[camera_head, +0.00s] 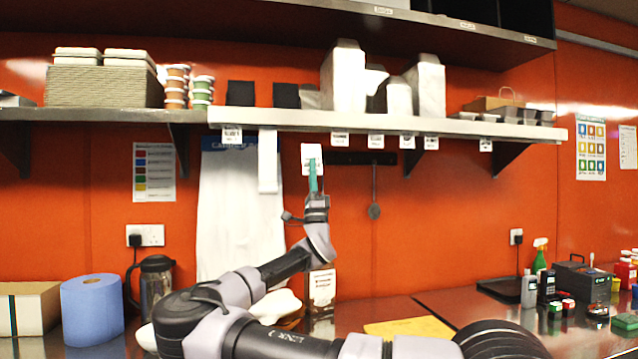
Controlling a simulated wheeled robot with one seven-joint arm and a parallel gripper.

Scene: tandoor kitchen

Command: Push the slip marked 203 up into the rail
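A small white slip (311,153) with dark print stands upright just under the rail (450,128), the pale front edge of the long shelf. Its print is too small to read, so I cannot confirm the number 203. My gripper (313,172) points up with its green fingers at the slip's lower part, and appears shut on it. The fingers are seen nearly edge-on, one in front of the other. The slip's top edge is a little below the rail in this view; I cannot tell the gap in depth.
Other slips hang from the rail, including one at the left (231,134) and one at the right (485,145). A long blank strip (268,160) hangs left of my gripper. A ladle (374,210) hangs on the wall. White bags (344,78) stand on the shelf.

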